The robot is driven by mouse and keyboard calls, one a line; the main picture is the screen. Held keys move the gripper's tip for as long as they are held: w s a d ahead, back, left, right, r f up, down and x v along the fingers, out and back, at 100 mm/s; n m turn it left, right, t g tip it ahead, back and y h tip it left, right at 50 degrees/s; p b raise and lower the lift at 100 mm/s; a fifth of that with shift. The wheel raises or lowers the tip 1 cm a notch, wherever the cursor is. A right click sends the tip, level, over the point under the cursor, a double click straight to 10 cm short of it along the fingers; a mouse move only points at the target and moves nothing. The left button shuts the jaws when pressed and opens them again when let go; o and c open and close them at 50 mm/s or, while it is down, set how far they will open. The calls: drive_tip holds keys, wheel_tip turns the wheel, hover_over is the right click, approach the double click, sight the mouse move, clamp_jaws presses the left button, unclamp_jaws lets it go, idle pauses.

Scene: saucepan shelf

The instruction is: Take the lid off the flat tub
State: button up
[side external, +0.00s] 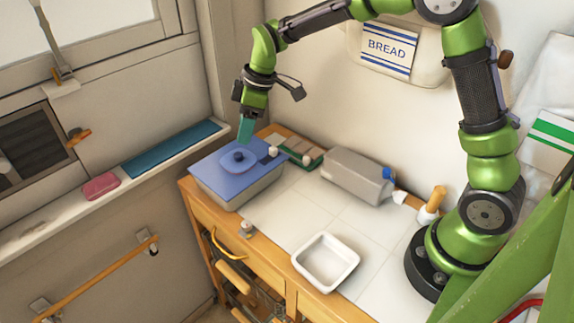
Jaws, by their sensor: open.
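The flat tub (238,197) is a grey, box-shaped container at the far left corner of the tiled counter. Its blue lid (215,172) lies on top, with a raised middle panel and a dark round knob (239,156). My gripper (246,130) points down over the back part of the lid, beside the knob in the picture. Its teal fingers look close to the knob, but I cannot tell whether they touch the lid. It is open, and nothing shows between the fingers.
A grey carton with a blue cap (357,176) lies right of the tub. A green tray (303,154) with small pale items sits behind. An empty white dish (326,262) stands at the front. A windowsill holds a pink soap (101,186) and a blue mat (172,147). Tiles between are clear.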

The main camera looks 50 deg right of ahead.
sight(238, 154)
drive_tip(key=x, duration=0.7)
drive_tip(key=shift+a+f, duration=0.1)
drive_tip(key=shift+c, duration=0.5)
clamp_jaws()
